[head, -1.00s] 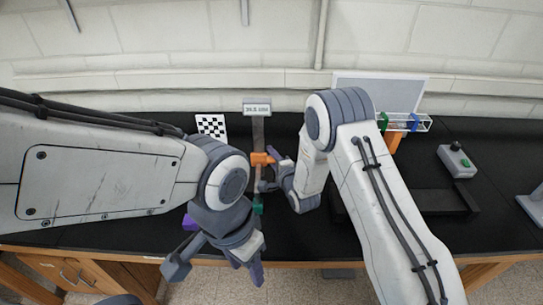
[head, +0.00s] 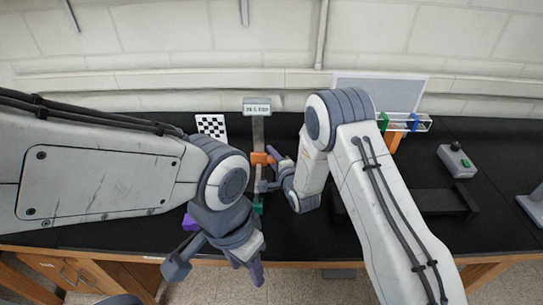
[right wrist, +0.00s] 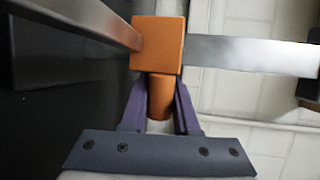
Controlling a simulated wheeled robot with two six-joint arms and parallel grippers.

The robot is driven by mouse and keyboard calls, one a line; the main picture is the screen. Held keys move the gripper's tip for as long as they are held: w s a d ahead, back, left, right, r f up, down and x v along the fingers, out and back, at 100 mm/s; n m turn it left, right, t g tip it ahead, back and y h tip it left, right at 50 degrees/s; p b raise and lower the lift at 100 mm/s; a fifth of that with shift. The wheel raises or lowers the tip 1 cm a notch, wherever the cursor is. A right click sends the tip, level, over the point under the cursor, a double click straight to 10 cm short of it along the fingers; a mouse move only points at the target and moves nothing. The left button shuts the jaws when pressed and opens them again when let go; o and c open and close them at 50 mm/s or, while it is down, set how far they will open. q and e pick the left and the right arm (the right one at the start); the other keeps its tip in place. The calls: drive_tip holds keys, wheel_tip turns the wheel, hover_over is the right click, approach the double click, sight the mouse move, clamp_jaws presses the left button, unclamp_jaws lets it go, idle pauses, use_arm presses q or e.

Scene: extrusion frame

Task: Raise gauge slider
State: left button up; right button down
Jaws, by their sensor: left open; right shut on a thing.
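The gauge's orange slider (head: 261,158) sits partway up a grey upright post (head: 258,131). A small display (head: 257,107) tops the post; its digits are too blurred to read. My right gripper (head: 273,160) is at the slider's right side. In the right wrist view, the purple fingers of my right gripper (right wrist: 160,102) are shut around the round orange knob that sticks out of the slider block (right wrist: 156,45). The metal post (right wrist: 245,55) runs through the block. My left gripper (head: 214,271) is open and empty, over the front edge of the table, apart from the gauge.
A checkered board (head: 211,125) stands left of the post on the black table (head: 110,222). A purple thing (head: 189,222) and a teal thing (head: 257,206) are near the front. A clear rack (head: 418,124) and a grey box with a green button (head: 457,160) are at right.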

wheel_tip(320, 180, up, 9)
drive_tip(key=p, duration=0.3)
drive_tip(key=c, duration=0.7)
unclamp_jaws()
drive_tip(key=shift+o, duration=0.2)
drive_tip(key=b+v, duration=0.4)
drive_tip(key=v, duration=0.6)
drive_tip(key=shift+s+r, duration=0.15)
drive_tip(key=shift+s, duration=0.1)
